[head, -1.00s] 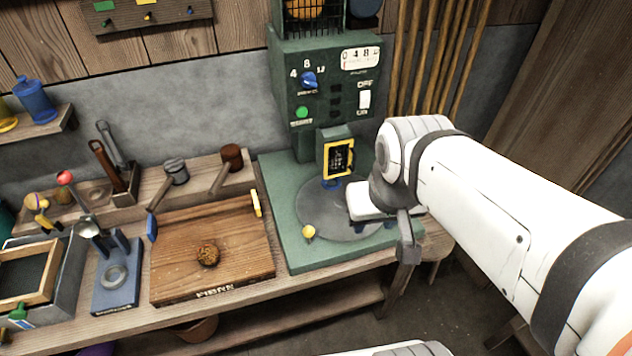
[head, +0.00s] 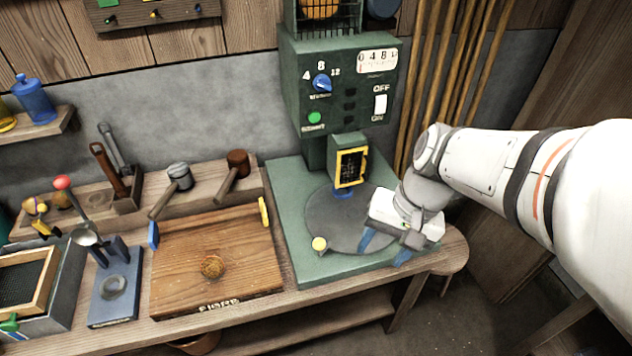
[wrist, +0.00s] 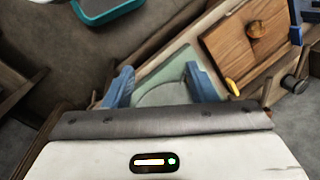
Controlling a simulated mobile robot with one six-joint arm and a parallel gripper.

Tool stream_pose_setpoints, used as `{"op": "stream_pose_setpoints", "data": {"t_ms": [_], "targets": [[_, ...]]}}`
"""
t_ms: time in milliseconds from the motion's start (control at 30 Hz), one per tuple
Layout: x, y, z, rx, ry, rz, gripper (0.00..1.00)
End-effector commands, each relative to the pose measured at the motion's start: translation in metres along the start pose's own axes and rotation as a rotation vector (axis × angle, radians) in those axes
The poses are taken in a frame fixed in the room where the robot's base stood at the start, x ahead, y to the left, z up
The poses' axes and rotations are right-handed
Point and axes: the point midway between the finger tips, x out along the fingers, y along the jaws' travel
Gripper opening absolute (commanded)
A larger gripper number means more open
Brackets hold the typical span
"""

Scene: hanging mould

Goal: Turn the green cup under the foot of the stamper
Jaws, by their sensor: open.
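The green machine (head: 292,95), which looks like the stamper, stands at the bench's right end. Its yellow-framed head (head: 350,167) has a small blue foot (head: 343,191) above a round grey disc (head: 335,222). A yellow knob (head: 319,244) sits at the disc's front edge. I cannot make out a green cup in either view. My gripper (head: 385,248) is open, with blue fingers over the disc's right front side. In the wrist view my gripper (wrist: 160,75) has its fingers apart and nothing visible between them, with the disc (wrist: 168,93) beyond.
A wooden board (head: 215,245) with a round brown piece (head: 212,267) lies left of the machine. Two mallets (head: 232,175) rest behind it.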

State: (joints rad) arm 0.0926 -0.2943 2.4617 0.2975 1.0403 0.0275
Motion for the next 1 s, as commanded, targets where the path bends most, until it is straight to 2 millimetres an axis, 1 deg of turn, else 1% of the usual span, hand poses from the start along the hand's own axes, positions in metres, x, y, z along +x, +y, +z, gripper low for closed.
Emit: {"op": "stream_pose_setpoints", "data": {"t_ms": [33,100,267,367,467,500,667,700,800,900,1000], "targets": [[0.027,-0.001,-0.004,0.08,-0.086,-0.045,0.52],[0.05,-0.009,-0.007,0.188,-0.196,-0.116,0.52],[0.095,-0.027,-0.021,0.444,-0.434,-0.284,0.52],[0.121,-0.036,-0.038,0.607,-0.571,-0.395,0.52],[0.147,-0.042,-0.059,0.773,-0.7,-0.51,0.52],[0.157,-0.043,-0.069,0.839,-0.747,-0.558,0.52],[0.2,-0.038,-0.112,1.095,-0.915,-0.749,0.52],[0.209,-0.035,-0.122,1.152,-0.947,-0.794,0.52],[0.23,-0.027,-0.144,1.271,-1.009,-0.892,0.52],[0.245,-0.019,-0.16,1.356,-1.048,-0.963,0.52],[0.254,-0.014,-0.169,1.404,-1.067,-1.006,0.52]]}}
